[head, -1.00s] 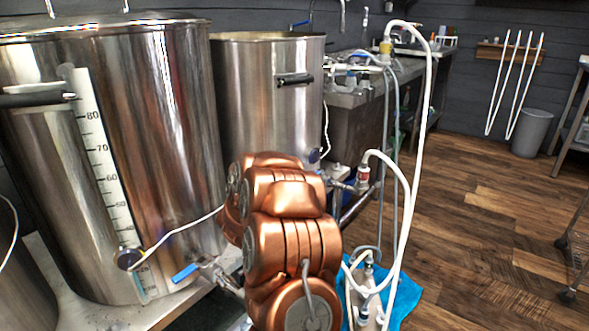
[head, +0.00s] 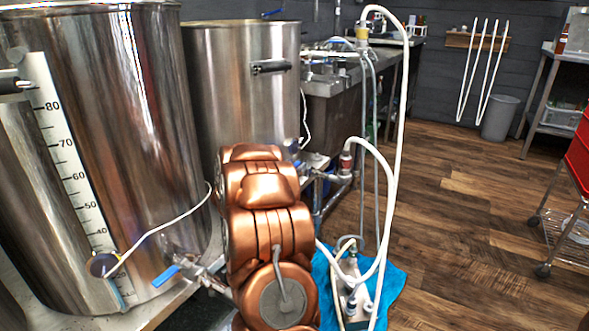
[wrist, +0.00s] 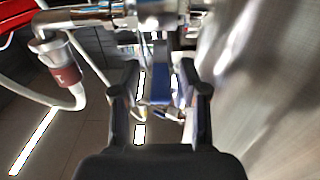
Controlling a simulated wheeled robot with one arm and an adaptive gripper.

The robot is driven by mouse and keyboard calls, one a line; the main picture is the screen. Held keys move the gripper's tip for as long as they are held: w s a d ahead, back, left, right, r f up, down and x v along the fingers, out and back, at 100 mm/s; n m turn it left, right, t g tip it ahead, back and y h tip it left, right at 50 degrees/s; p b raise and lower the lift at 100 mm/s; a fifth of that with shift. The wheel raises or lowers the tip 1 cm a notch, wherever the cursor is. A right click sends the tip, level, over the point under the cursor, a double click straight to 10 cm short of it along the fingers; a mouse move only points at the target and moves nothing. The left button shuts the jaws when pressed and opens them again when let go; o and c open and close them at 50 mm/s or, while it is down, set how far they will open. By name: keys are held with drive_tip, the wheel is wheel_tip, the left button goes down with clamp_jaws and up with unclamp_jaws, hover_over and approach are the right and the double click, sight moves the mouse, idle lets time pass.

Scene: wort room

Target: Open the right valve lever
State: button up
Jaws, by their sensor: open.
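In the wrist view, my gripper (wrist: 160,92) is open, with its two dark fingers apart and nothing held. A blue valve lever (wrist: 159,84) shows in the gap between the fingers, below metal pipework; the view is blurred and I cannot tell whether they touch. In the head view, my copper arm covers the front of the right kettle (head: 240,95), so its valve and my gripper are hidden there. The left kettle (head: 150,130) has its own valve with a blue lever (head: 165,277) at its base, left of my arm.
A pump (head: 350,285) with white hoses (head: 398,150) lies on a blue cloth (head: 392,285) right of my arm. A red cart (head: 578,150) stands at the right edge. A grey bin (head: 500,118) is at the back. The wooden floor (head: 460,220) between is clear.

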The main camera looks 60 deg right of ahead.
clamp_jaws()
idle(0.4)
idle(0.4)
